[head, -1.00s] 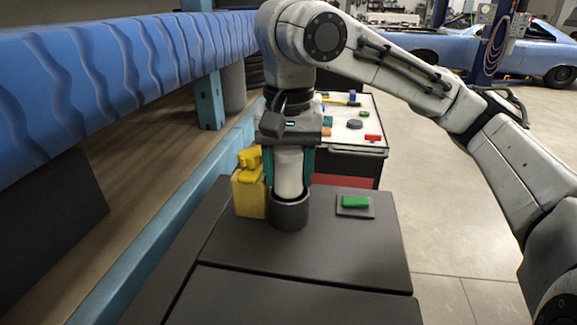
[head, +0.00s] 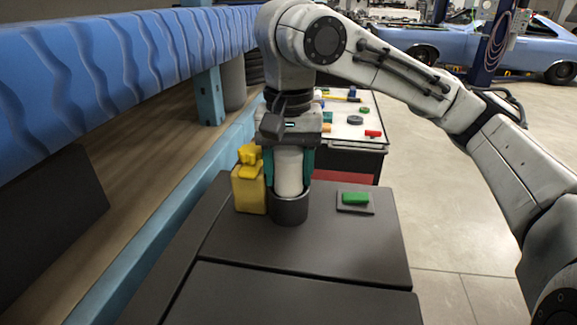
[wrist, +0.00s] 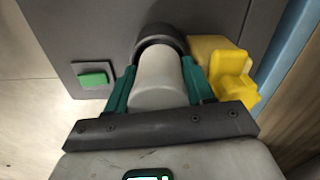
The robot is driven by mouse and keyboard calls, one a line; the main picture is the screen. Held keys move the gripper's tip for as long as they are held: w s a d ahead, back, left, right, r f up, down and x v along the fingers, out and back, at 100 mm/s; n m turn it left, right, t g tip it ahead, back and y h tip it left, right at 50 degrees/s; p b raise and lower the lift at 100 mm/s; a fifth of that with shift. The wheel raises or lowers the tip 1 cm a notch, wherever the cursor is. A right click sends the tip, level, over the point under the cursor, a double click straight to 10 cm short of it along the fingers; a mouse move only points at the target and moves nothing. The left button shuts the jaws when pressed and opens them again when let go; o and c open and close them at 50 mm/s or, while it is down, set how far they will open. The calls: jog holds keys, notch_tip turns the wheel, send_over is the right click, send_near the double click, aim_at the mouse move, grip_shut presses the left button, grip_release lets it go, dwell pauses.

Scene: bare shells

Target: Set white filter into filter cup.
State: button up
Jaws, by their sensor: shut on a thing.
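The white filter (head: 289,172) is a pale upright cylinder held between the teal fingers of my gripper (head: 289,178). Its lower end is inside the mouth of the dark grey filter cup (head: 290,211), which stands on the dark cabinet top. How deep it sits is hidden by the cup wall. In the wrist view the white filter (wrist: 160,80) lies between both teal fingers of my gripper (wrist: 158,82), with the rim of the dark filter cup (wrist: 160,43) around its far end.
A yellow can (head: 249,188) stands close to the left of the cup. A green block (head: 355,198) lies on a grey plate to the right. A white-topped cart (head: 345,120) with small parts stands behind. The front of the dark cabinet top (head: 300,255) is clear.

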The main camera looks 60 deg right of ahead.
jog(key=shift+s+f, duration=0.1)
jog(key=shift+f, duration=0.4)
jog(key=shift+a+f+b, duration=0.1)
jog(key=shift+f+b, duration=0.15)
jog(key=shift+b, duration=0.05)
jog(key=o, duration=1)
jog(key=shift+f, duration=0.1)
jog(key=shift+s, duration=0.1)
jog(key=shift+c, duration=1.2)
jog(key=shift+o, duration=0.6)
jog(key=shift+r+p, duration=0.45)
jog(key=shift+p, duration=0.15)
jog(key=shift+c, duration=0.3)
